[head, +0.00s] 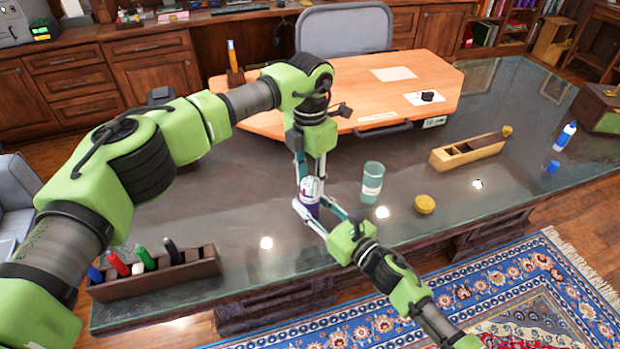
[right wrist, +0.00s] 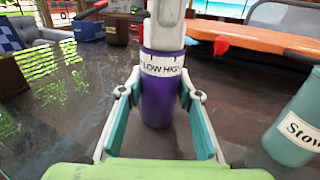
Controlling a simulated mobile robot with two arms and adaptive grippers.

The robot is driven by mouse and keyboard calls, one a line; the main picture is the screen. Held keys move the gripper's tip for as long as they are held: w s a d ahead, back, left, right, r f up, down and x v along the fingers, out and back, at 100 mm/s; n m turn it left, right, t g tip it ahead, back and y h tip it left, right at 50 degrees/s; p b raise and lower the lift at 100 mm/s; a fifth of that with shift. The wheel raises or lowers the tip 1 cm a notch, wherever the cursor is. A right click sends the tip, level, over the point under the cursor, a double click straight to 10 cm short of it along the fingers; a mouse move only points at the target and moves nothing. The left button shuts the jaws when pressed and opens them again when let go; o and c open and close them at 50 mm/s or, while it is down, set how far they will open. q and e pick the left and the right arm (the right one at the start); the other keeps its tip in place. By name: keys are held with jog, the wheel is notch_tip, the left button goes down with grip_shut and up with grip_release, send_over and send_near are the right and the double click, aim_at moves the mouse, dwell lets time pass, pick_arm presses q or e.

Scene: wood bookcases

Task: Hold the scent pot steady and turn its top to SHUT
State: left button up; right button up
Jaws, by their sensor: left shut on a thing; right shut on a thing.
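The scent pot (head: 309,207) is a small purple cylinder with a pale top, upright on the dark glossy desk. In the right wrist view its purple body (right wrist: 168,105) carries a white band (right wrist: 162,65) reading LOW and HIGH, with a letter T at the left edge. My left gripper (head: 311,184) comes down from above and is shut on the top, hiding much of it. My right gripper (head: 316,208) reaches in low from the front right and is shut around the body. I cannot tell which word the top points at.
A teal canister (head: 372,182) stands just right of the pot, with a yellow round piece (head: 425,204) beyond it. A wooden box (head: 468,152) lies farther right. A dark tray of markers (head: 155,275) is at the front left. An orange board (head: 400,85) is behind.

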aim_at(310, 182)
pick_arm(q)
jog(key=shift+m, duration=0.3)
pick_arm(e)
jog(key=shift+d, duration=0.1)
pick_arm(q)
jog(key=o, duration=1.1)
jog(key=shift+r, duration=0.15)
notch_tip(310, 182, up, 12)
jog(key=shift+f, duration=0.1)
pick_arm(e)
jog(key=o, duration=1.3)
